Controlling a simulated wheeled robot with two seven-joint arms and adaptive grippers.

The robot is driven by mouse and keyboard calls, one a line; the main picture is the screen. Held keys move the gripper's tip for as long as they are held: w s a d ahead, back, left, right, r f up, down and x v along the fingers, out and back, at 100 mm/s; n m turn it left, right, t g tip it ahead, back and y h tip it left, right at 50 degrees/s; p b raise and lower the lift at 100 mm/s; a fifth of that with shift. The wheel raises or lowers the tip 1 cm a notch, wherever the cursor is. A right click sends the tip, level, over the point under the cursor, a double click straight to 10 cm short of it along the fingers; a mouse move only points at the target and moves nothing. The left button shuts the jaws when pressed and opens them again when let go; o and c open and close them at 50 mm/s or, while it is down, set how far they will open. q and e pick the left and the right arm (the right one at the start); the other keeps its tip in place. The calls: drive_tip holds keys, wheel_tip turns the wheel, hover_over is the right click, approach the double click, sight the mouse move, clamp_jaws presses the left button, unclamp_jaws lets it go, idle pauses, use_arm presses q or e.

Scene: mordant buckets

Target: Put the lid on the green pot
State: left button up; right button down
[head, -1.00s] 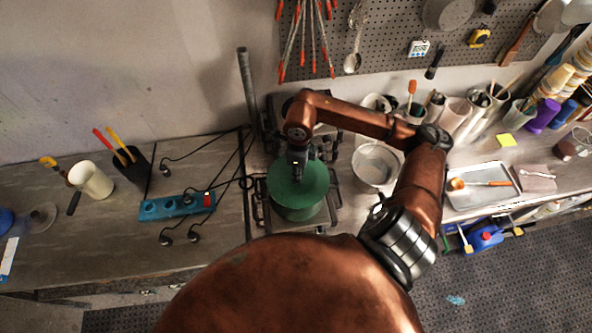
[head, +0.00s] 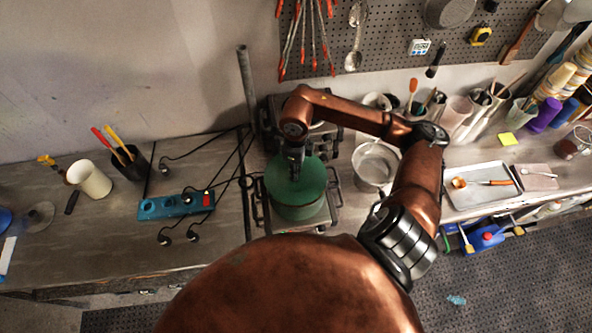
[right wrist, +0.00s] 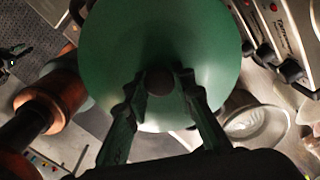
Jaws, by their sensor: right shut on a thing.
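The round green lid (head: 312,177) is over the green pot (head: 298,213) on the stove. My right gripper (head: 294,174) comes down from above onto the middle of the lid. In the right wrist view my right gripper (right wrist: 160,84) is shut on the dark knob of the lid (right wrist: 160,35). The lid looks roughly centred over the pot and close to its rim. I cannot tell whether it rests on the rim, and it hides the pot's opening. My left gripper is not in view.
A metal pot (head: 375,165) stands right of the green pot, close to my right arm. A blue power strip (head: 175,206) with cables lies to the left. A cream mug (head: 90,180) and a black tool holder (head: 130,163) stand further left. A metal tray (head: 482,190) lies to the right.

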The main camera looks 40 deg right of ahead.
drive_tip(key=shift+s+f+b, duration=0.1)
drive_tip(key=shift+s+b, duration=0.05)
drive_tip(key=shift+b, duration=0.2)
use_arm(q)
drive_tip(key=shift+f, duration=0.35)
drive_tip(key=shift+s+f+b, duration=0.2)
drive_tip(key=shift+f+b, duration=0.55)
use_arm(e)
drive_tip(key=shift+s+f, duration=0.15)
drive_tip(key=shift+f, duration=0.35)
drive_tip(key=c, duration=1.6)
unclamp_jaws()
